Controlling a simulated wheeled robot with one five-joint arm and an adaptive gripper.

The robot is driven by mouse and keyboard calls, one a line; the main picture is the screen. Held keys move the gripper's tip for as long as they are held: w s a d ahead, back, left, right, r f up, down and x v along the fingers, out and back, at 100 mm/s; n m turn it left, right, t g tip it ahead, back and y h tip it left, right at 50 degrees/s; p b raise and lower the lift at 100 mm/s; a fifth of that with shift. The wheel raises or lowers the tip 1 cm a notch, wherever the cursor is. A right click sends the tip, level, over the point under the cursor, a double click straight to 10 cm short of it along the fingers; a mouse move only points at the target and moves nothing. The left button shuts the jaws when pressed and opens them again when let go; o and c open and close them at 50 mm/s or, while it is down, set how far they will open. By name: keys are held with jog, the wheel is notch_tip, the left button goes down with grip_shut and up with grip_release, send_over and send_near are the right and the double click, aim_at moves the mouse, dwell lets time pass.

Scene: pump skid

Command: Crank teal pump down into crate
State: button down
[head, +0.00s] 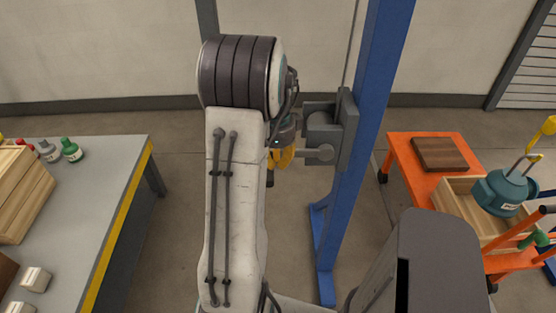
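The teal pump (503,192) hangs upright at the right with a light-coloured loop on top and a yellow hook (549,126) above it. It is over the open wooden crate (458,197); its lower part overlaps the crate, and I cannot tell how deep it sits. A grey winch (346,130) is mounted on the blue post, with a grey crank piece (318,153) sticking out to the left. My gripper (284,158), with yellow fingers, is beside that crank piece. My arm partly hides it, so I cannot tell whether it is shut on the crank.
The crate stands on an orange cart (405,160) with a dark wooden board (440,153). The blue post (350,190) rises between my arm and the cart. A grey workbench (95,200) with bottles and boxes stands at the left. Floor is clear between bench and post.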

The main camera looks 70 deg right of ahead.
jog(key=s+f+b, duration=0.2)
jog(key=f+b, duration=0.4)
jog(key=f, duration=0.1)
jog(key=s+d+f+b, duration=0.1)
jog(key=s+f+b, duration=0.2)
jog(key=f+b, duration=0.3)
jog(key=shift+d+f, duration=0.2)
jog(key=shift+f, duration=0.6)
jog(key=shift+s, duration=0.1)
